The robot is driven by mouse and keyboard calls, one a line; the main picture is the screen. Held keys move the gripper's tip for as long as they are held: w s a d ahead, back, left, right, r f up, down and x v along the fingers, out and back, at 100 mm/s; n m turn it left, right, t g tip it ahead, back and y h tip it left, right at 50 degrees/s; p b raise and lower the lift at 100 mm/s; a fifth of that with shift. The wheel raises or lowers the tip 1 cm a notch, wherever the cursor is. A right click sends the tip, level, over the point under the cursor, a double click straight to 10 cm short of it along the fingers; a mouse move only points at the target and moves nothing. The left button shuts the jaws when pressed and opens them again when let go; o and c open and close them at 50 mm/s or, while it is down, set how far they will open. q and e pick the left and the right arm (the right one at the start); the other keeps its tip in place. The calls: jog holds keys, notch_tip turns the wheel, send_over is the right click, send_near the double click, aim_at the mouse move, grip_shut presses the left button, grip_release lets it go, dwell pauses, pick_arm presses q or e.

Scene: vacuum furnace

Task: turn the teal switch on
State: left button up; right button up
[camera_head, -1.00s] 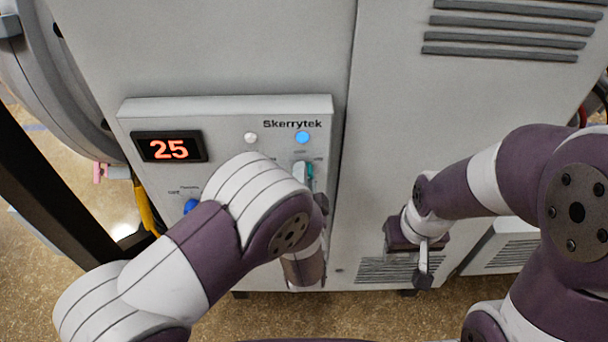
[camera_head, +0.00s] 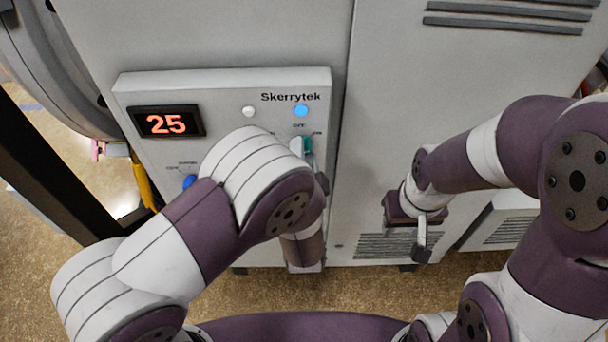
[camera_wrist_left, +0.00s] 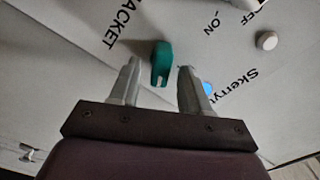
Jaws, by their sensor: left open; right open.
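The teal switch (camera_head: 307,146) is on the right part of the furnace's control panel, below the lit blue lamp, partly hidden by my left arm. In the left wrist view the teal switch (camera_wrist_left: 161,62) shows between the two fingertips, near the "ON" label. My left gripper (camera_wrist_left: 159,76) is open, with one finger on each side of the switch in that view; I cannot tell whether either touches it. In the head view my left wrist mostly hides this gripper. My right gripper (camera_head: 422,242) is open and empty, hanging in front of the cabinet's lower vent.
The control panel (camera_head: 225,80) also carries a red "25" display (camera_head: 168,122), a white button (camera_head: 249,111), a blue lamp (camera_head: 301,110) and a blue knob (camera_head: 189,181) left of my arm. A dark post (camera_head: 52,165) stands at the left. The cabinet front between my arms is clear.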

pick_arm(q)
jog(key=s+b, duration=0.3)
jog(key=s, duration=0.8)
jog(key=shift+s, duration=0.2)
jog(key=w+a+f+n+g+h+b, duration=0.2)
jog(key=w+a+f+n+g+b, duration=0.2)
jog(key=w+f+n+g, duration=0.4)
jog(key=s+a+f+n+g+y+b, duration=0.1)
jog(key=s+a+f+n+g+y, duration=0.1)
jog(key=s+a+g, duration=0.6)
jog(key=s+a+f+n, duration=0.1)
jog(key=s+a+n, duration=0.1)
jog(key=a, duration=0.5)
jog(key=shift+s+g+b, duration=0.3)
jog(key=shift+s+b, duration=0.1)
jog(key=shift+s, duration=0.3)
jog(key=shift+s, duration=0.1)
